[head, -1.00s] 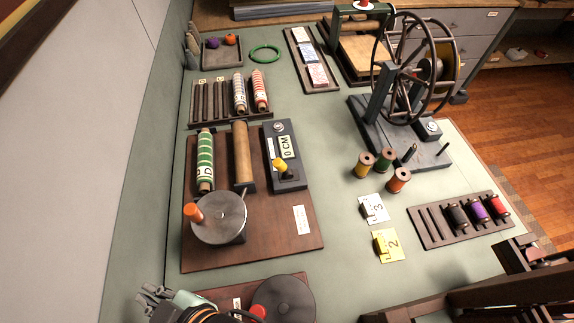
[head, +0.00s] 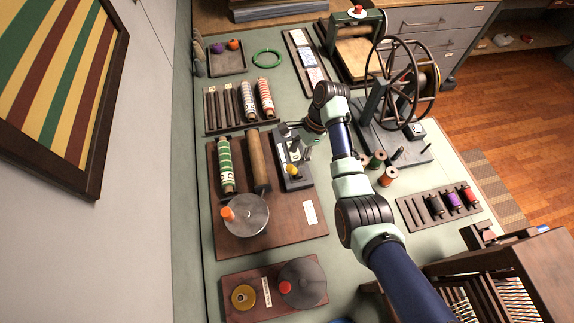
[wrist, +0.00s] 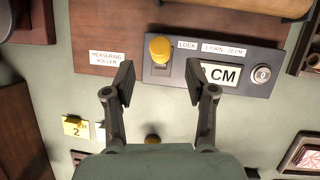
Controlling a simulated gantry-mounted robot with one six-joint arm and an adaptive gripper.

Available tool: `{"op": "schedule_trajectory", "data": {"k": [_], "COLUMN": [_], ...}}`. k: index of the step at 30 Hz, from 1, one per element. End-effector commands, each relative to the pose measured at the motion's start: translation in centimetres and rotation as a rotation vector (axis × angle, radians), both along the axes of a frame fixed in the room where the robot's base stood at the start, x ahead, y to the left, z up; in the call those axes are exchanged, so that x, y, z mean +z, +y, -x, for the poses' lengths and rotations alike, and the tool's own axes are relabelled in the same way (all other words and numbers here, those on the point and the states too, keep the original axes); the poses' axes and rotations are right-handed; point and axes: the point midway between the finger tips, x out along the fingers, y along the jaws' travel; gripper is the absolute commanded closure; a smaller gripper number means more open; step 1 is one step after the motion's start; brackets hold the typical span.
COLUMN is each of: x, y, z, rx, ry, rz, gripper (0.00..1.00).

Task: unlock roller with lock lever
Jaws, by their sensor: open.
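The lock lever is a yellow knob (wrist: 160,48) on a dark grey panel (wrist: 266,88) beside the label "LOCK" in the wrist view. It also shows in the head view as a small yellow knob (head: 292,170). My gripper (wrist: 160,82) is open and empty, with its fingers apart on either side of the lever's line; the knob is beyond the fingertips. The right finger covers part of the counter marked "CM" (wrist: 224,74). The bare wooden roller (head: 259,160) stands beside the panel, and its edge shows at the top of the wrist view.
On the same brown board are a green-striped roll (head: 225,165) and a round disc with an orange knob (head: 246,214). The spoked wheel machine (head: 402,85) stands right of my arm. Spools (head: 388,177) stand near it.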

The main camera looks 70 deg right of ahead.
Motion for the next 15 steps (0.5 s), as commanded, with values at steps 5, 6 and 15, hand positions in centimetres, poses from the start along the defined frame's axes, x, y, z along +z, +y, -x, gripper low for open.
{"op": "schedule_trajectory", "data": {"k": [5,6,15], "x": [-2.9,-3.6,-7.0], "y": [1.0,1.2,2.4], "z": [-0.6,-0.8,-1.8], "rx": [0.003,0.004,0.004], "ry": [0.003,0.002,0.001], "rz": [-0.002,-0.001,0.003], "gripper": [0.44,0.44,0.44]}}
